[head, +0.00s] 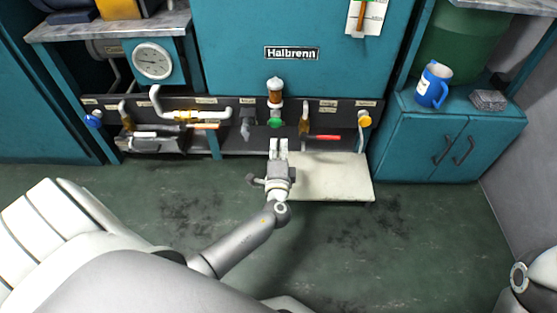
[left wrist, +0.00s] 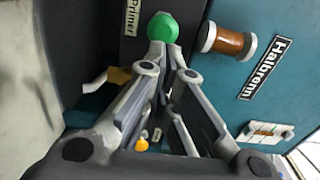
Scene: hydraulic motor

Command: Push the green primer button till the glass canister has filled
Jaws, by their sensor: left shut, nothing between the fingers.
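The green primer button (head: 275,123) sits on the dark panel under the blue-green Halbrenn cabinet. It also shows in the left wrist view (left wrist: 162,28), beside a label reading "Primer". The glass canister (head: 275,92) stands just above the button and holds brown-amber fluid; it also shows in the left wrist view (left wrist: 229,42). My left gripper (head: 278,142) is shut and empty, its fingertips just below the button in the head view. In the left wrist view its fingertips (left wrist: 165,60) point at the button and overlap its lower edge; I cannot tell whether they touch. My right gripper is not in view.
A red-handled lever (head: 322,137) and an orange knob (head: 365,119) are right of the button. A pressure gauge (head: 152,61) and pipes (head: 190,115) are to the left. A pale open flap (head: 325,178) juts out below the panel. A blue jug (head: 434,86) stands on the right cabinet.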

